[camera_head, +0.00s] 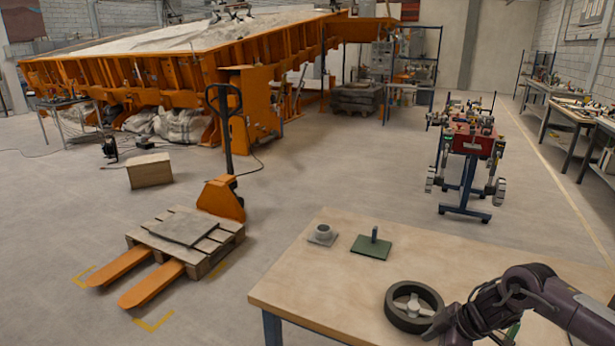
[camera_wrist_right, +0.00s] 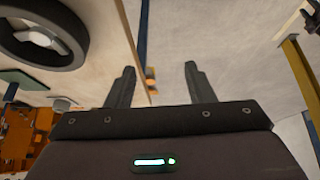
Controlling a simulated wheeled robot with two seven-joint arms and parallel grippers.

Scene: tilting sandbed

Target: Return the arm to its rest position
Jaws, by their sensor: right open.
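My right arm (camera_head: 545,300) reaches in from the right over the workbench in the head view. Its gripper (camera_head: 440,326) is beside the lower right of a dark wheel with a pale spoked hub (camera_head: 407,304); whether they touch is unclear there. In the right wrist view my right gripper (camera_wrist_right: 159,72) is open, with two dark fingers apart and nothing between them. The wheel (camera_wrist_right: 75,38) shows at the upper left, clear of the fingers. My left gripper is in neither view.
The wooden workbench (camera_head: 335,275) also holds a grey ring on a square base (camera_head: 323,235) and a green plate with a post (camera_head: 370,247). An orange pallet jack (camera_head: 222,197), a red-topped wheeled stand (camera_head: 470,140) and an orange sandbed (camera_head: 180,75) stand beyond on open floor.

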